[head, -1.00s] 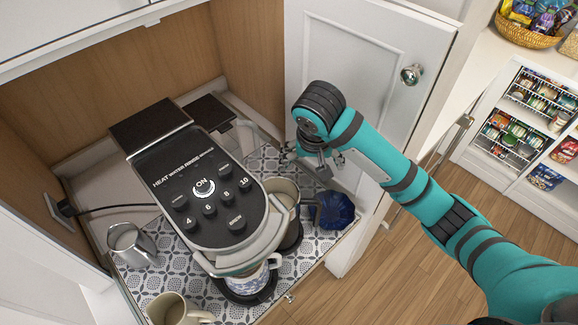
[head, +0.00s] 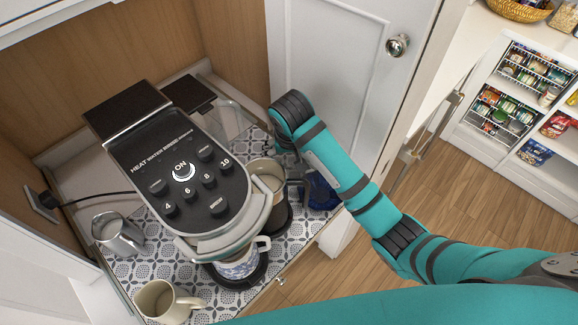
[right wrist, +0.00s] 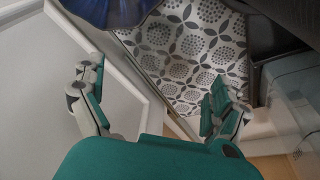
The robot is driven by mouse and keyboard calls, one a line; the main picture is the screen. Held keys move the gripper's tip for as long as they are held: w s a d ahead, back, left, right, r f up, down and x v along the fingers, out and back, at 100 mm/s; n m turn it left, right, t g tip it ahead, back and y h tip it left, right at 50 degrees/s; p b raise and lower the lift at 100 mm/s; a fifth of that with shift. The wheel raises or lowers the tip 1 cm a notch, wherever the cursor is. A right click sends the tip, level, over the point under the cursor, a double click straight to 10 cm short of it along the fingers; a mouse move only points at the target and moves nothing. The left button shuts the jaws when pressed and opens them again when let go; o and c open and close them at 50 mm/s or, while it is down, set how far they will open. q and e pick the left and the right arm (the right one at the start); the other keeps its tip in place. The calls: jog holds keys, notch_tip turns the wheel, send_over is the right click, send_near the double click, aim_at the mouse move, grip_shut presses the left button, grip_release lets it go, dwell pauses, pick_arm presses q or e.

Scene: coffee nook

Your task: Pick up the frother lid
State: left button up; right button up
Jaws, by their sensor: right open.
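I cannot make out a separate frother lid in either view. A cream open-topped vessel (head: 266,178) stands at the right side of the coffee machine (head: 178,175), above a dark base; I cannot tell whether it is the frother. My right gripper is behind this vessel in the head view, mostly hidden by its own wrist. In the right wrist view my right gripper (right wrist: 155,100) is open and empty, its fingers spread above the patterned mat (right wrist: 180,62). My left gripper is out of view.
A dark blue fluted bowl (head: 322,192) stands right of the vessel and shows in the wrist view (right wrist: 112,8). The white cabinet door (head: 330,75) is close to my right arm. A metal pitcher (head: 118,234) and a cream mug (head: 165,301) stand at left and front.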

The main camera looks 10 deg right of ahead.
aim_at(289, 163)
jog(key=shift+a+f+p, duration=0.1)
jog(key=shift+f+p, duration=0.3)
jog(key=shift+f, duration=0.1)
jog(key=p+x, duration=0.1)
jog(key=x, duration=0.2)
jog(key=shift+w+f, duration=0.2)
jog(key=shift+f, duration=0.15)
jog(key=shift+w+f, duration=0.1)
jog(key=shift+f, duration=0.3)
jog(key=shift+c, duration=0.3)
jog(key=c, duration=0.5)
jog(key=shift+c, duration=0.2)
